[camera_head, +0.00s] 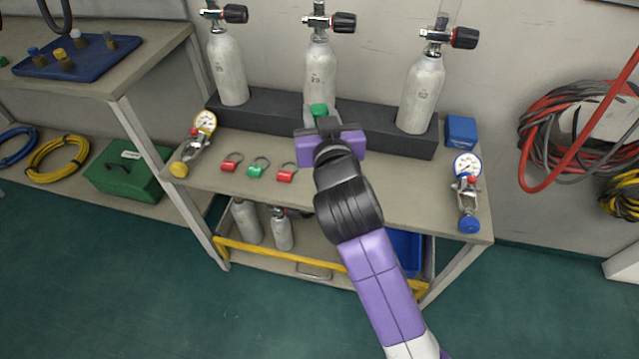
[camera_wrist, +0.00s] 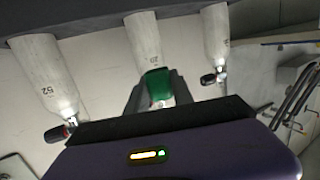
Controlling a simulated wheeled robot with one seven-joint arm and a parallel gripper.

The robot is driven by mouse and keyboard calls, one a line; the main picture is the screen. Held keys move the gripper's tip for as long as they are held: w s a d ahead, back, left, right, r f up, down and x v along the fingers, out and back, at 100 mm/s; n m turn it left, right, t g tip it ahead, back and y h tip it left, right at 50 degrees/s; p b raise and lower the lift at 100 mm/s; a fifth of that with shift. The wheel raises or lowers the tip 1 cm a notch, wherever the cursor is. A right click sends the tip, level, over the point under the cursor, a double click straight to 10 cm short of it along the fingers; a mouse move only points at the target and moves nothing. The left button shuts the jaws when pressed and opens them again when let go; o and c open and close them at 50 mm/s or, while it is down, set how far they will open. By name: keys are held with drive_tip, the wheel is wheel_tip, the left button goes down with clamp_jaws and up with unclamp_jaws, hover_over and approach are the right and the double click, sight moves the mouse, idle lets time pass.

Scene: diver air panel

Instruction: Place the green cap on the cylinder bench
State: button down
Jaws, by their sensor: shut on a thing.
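The green cap (camera_head: 319,110) is held between the fingers of my gripper (camera_head: 322,118), in front of the middle cylinder (camera_head: 319,75). In the wrist view the green cap (camera_wrist: 158,84) sits between both fingers of my gripper (camera_wrist: 157,92), which are shut on it. The cylinder bench (camera_head: 390,185) lies below the gripper. My arm hides part of its middle. Whether the cap touches anything else cannot be told.
A dark rack block (camera_head: 265,112) holds three grey cylinders along the back. Red and green ringed tags (camera_head: 257,168) lie at the front. A blue box (camera_head: 461,131) is at the back right. Bare bench shows right of my arm.

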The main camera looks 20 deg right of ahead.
wheel_tip(320, 180, down, 18)
drive_tip(key=b, duration=0.5)
drive_tip(key=shift+f, duration=0.1)
drive_tip(key=shift+f+b, duration=0.1)
drive_tip(key=shift+b, duration=0.25)
drive_tip(key=shift+f, duration=0.15)
drive_tip(key=c, duration=1.4)
unclamp_jaws()
drive_tip(key=shift+r, duration=0.2)
drive_tip(key=v, duration=1.2)
drive_tip(key=shift+p, duration=0.4)
